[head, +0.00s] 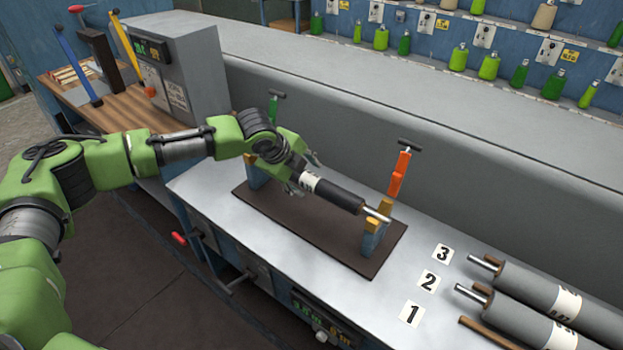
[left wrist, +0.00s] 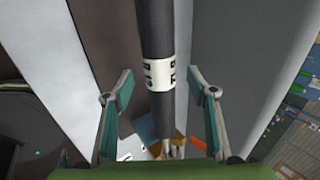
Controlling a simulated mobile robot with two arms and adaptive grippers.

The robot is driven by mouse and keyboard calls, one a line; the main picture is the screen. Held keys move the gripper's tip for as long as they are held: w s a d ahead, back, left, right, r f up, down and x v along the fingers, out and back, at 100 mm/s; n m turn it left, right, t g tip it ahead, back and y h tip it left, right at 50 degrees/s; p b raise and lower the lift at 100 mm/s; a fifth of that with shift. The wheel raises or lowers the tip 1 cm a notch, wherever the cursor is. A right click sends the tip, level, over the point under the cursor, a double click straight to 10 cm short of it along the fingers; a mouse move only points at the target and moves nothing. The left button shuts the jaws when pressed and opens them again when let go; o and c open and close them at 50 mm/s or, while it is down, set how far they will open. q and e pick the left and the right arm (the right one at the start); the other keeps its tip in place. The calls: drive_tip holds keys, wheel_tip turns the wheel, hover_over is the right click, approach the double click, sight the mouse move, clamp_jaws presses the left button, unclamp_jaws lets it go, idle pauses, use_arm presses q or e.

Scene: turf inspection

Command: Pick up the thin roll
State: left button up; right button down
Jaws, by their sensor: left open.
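The thin roll (head: 337,195) is dark with a white label and a bare metal end. It lies across a blue stand with yellow blocks (head: 374,232), above a dark brown mat (head: 300,236). My left gripper (head: 305,174) is over the roll, near its label, and partly hides its far part. In the left wrist view the thin roll (left wrist: 154,32) runs between the open fingers of the left gripper (left wrist: 160,88), with a gap on each side. The right gripper does not show.
Thicker grey rolls (head: 529,285) lie at the right of the metal bench, beside number cards (head: 428,281). Orange (head: 399,175) and green (head: 273,108) upright handles stand behind the roll. A grey control box (head: 178,70) is at the left.

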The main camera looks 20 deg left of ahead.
sight(309, 179)
use_arm(q)
drive_tip(key=shift+x, duration=1.6)
drive_tip(key=shift+s, duration=0.1)
drive_tip(key=c, duration=1.4)
drive_tip(key=shift+d+r, duration=0.1)
clamp_jaws()
drive_tip(key=shift+r, duration=0.2)
